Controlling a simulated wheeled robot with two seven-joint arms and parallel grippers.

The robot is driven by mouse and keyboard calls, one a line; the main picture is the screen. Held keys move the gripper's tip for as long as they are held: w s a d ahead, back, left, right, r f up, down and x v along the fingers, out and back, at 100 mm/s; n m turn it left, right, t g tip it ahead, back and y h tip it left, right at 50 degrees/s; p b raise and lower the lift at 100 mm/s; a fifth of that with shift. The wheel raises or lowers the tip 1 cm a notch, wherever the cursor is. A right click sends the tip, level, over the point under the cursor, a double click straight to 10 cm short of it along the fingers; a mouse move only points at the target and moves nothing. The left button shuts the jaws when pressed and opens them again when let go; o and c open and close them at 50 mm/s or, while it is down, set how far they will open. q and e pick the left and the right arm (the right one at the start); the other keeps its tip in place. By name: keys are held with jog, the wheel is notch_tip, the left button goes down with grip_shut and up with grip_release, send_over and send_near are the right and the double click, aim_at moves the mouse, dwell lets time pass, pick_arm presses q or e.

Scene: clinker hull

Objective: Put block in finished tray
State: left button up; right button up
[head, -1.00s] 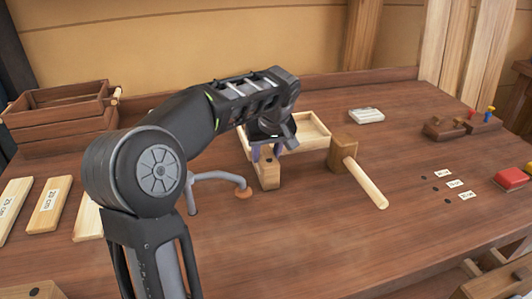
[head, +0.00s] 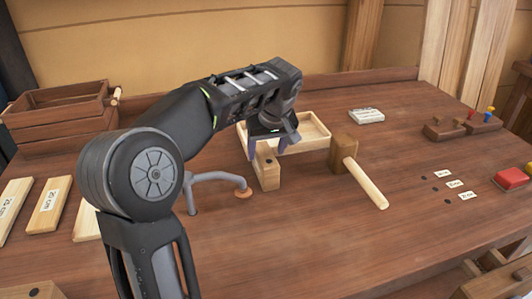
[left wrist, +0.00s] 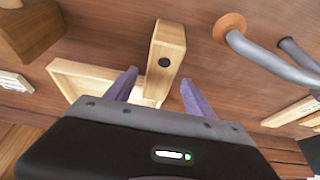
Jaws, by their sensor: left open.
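A pale wooden block (head: 268,175) with a dark round spot is at the near left side of the shallow light-wood tray (head: 311,131). In the left wrist view the block (left wrist: 168,40) overlaps the wall of the tray (left wrist: 78,72); I cannot tell whether it touches or rests on it. My left gripper (head: 268,149) is over the block's far end, its fingers apart. In the left wrist view the purple fingers (left wrist: 158,90) are on either side of the block with gaps, not clamping it. My right gripper is out of view.
A wooden mallet (head: 344,155) lies right of the tray. A grey bent clamp-like piece (head: 217,178) stands left of the block. Labelled boards (head: 48,205) and a wooden crate (head: 60,122) are at left. The front middle of the bench is clear.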

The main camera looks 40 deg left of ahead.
pick_arm(q)
jog(key=v, duration=1)
jog(key=shift+p, duration=0.45)
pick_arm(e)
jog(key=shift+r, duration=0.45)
pick_arm(q)
jog(key=shift+o, duration=0.5)
